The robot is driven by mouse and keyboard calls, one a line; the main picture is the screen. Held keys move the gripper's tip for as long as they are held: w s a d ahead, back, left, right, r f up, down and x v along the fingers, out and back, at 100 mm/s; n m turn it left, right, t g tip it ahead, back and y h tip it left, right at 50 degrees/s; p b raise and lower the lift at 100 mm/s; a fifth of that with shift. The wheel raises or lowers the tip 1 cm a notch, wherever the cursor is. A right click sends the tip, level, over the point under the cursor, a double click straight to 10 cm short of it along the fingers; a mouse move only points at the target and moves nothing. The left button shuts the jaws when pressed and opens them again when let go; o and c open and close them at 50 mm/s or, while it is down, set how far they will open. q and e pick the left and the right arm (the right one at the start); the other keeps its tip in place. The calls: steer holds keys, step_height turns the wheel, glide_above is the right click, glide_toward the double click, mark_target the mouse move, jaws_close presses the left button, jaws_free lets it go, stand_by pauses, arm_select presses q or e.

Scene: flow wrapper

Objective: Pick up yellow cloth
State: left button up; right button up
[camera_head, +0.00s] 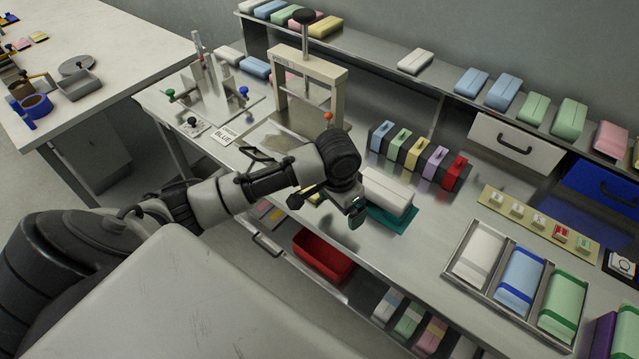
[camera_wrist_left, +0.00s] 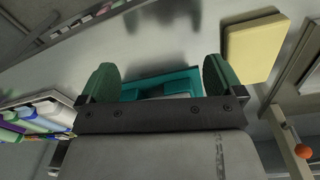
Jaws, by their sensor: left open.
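The yellow cloth (camera_wrist_left: 255,48) is a flat pale-yellow folded pad on the grey worktop in the left wrist view, to the right of the fingers and apart from them. In the head view only a small yellow patch (camera_head: 309,196) shows beside my left wrist, probably the same cloth, mostly hidden by the arm. My left gripper (camera_wrist_left: 160,80) has two green fingertips spread wide with nothing between them. In the head view it hangs over the front part of the worktop (camera_head: 355,213), beside the teal mat (camera_head: 405,220). My right gripper is not in view.
A white block (camera_head: 387,190) sits on the teal mat. A beige press frame (camera_head: 306,70) and a row of coloured blocks (camera_head: 417,152) stand behind. A tray (camera_head: 450,270) of wrapped packs is at right. A red bin (camera_head: 322,258) is below the front edge.

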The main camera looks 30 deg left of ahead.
arm_select(q)
steer(key=w+a+r+n, duration=0.3)
steer(key=w+a+r, duration=0.35)
steer(key=a, duration=0.35)
steer(key=shift+g+y, duration=0.4)
step_height(320, 180, down, 10)
steer(key=shift+s+f+p, duration=0.1)
steer(key=shift+f+p, duration=0.1)
steer(key=shift+p, duration=0.3)
steer(key=shift+d, duration=0.1)
steer(key=shift+c, duration=0.4)
steer(key=c, duration=0.9)
